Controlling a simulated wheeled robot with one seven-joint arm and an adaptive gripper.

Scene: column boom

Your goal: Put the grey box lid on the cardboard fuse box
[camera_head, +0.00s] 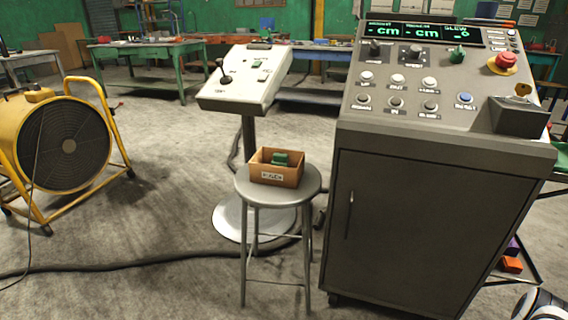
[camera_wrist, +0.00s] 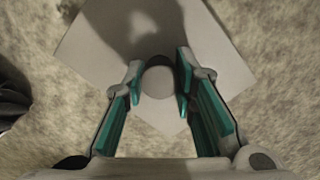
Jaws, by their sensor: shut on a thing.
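The cardboard fuse box (camera_head: 275,177) sits open on a round grey stool (camera_head: 243,189) in the head view, with a label on its front and a green block (camera_head: 281,159) inside. The grey box lid (camera_wrist: 92,52) shows in the wrist view as a flat pale square with a round knob (camera_wrist: 158,82). My gripper (camera_wrist: 159,75), with teal-lined fingers, is shut on that knob. The floor shows beyond the lid. The lid is not visible in the head view.
A tall grey control cabinet (camera_head: 420,220) stands just right of the stool. A white pedestal console (camera_head: 246,82) stands behind it. A yellow fan (camera_head: 62,145) is at the left. A dark cable (camera_head: 130,263) crosses the floor, which is otherwise open left of the stool.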

